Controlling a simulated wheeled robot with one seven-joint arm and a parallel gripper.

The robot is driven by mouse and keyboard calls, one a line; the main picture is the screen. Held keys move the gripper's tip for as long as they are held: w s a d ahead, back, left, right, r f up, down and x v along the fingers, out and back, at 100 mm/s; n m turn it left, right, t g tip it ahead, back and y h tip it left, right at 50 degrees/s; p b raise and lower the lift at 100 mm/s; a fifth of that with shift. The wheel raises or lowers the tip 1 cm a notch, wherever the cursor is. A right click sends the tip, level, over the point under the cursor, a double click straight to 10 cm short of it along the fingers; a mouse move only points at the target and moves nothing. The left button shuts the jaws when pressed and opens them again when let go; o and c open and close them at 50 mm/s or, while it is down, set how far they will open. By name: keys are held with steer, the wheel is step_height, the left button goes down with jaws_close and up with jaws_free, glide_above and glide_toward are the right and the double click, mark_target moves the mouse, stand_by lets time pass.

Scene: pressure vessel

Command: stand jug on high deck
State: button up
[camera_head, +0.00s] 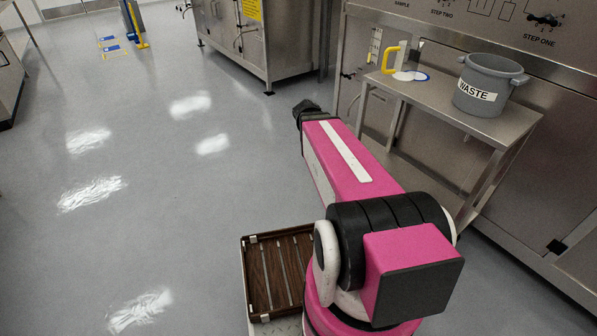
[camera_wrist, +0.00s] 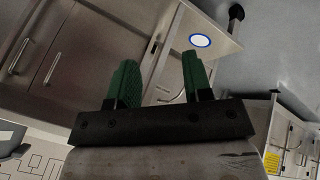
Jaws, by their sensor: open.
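The jug (camera_head: 402,58) looks pale with a yellow handle. It stands upright near the left end of the top deck (camera_head: 440,106) of a steel stand in the head view. A blue-rimmed white disc (camera_head: 418,76) lies flat beside it and also shows on the steel surface in the wrist view (camera_wrist: 200,41). I cannot make out the jug in the wrist view. My gripper (camera_wrist: 158,80) has green fingers, spread apart with nothing between them. In the head view my arm reaches away, and its fingers are not clearly seen.
A grey WASTE bin (camera_head: 487,84) stands on the deck, right of the jug. Steel cabinets (camera_head: 260,40) stand at the back, and a labelled panel (camera_head: 500,25) rises behind the stand. The floor (camera_head: 150,180) at left is open, with a yellow-and-blue stand (camera_head: 136,28) far off.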

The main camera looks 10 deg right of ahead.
steer(key=s+a+f+n+y, duration=0.2)
steer(key=s+a+f+y, duration=0.1)
steer(key=a, duration=0.3)
steer(key=s+a+f+n+g+y, duration=0.1)
steer(key=s+a+f+n+y, duration=0.2)
steer(key=s+a, duration=0.2)
steer(key=shift+s+a+n, duration=0.2)
steer(key=shift+a+n, duration=0.1)
steer(key=shift+a, duration=0.6)
steer(key=shift+f, duration=0.1)
